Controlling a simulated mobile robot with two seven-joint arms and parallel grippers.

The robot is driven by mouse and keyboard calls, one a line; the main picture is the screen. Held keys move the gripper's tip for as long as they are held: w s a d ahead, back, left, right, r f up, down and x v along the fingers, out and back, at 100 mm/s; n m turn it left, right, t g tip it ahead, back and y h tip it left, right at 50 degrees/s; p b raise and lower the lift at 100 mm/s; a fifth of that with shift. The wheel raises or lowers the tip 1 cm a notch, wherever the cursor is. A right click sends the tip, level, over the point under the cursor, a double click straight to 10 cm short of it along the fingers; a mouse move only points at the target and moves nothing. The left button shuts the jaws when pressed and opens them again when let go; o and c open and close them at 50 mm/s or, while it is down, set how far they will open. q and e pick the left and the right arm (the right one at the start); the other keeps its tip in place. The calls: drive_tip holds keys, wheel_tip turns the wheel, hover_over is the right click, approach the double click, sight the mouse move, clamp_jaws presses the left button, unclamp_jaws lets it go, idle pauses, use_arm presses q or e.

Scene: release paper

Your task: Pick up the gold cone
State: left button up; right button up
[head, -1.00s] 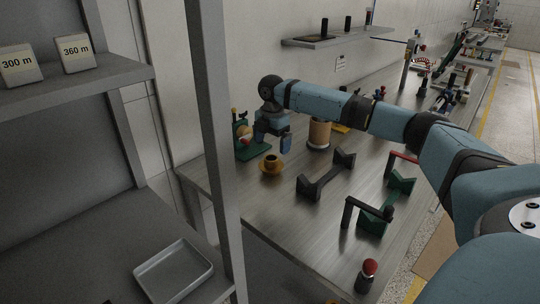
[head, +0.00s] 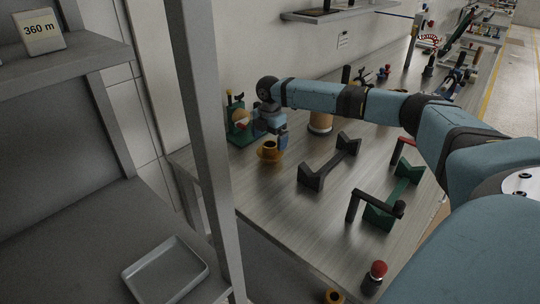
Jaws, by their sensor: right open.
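The gold cone (head: 270,154) stands on the metal workbench (head: 262,193) near its left end. It looks like a small gold flanged piece with a dark hole in its top. My right gripper (head: 269,143) points down just above the cone, with its fingers apart around or beside its upper part. I cannot tell whether the fingers touch it. A second gold piece (head: 334,296) with a dark hole shows at the bottom edge of the picture, partly cut off. My left gripper does not show.
A green device (head: 239,122) stands behind the gripper on the left. A tan spool (head: 320,123) is to the right, beneath my forearm. A black V-ended stand (head: 329,164) and a green stand (head: 394,201) lie further right. A grey post (head: 207,140) and an empty tray (head: 166,270) are at left.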

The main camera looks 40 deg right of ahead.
sight(270, 150)
drive_tip(key=shift+d+f+b, duration=0.1)
drive_tip(key=shift+f+b, duration=0.2)
drive_tip(key=shift+f, duration=2.4)
drive_tip(key=c, duration=0.7)
drive_tip(key=shift+o, duration=0.2)
drive_tip(key=shift+r, duration=0.15)
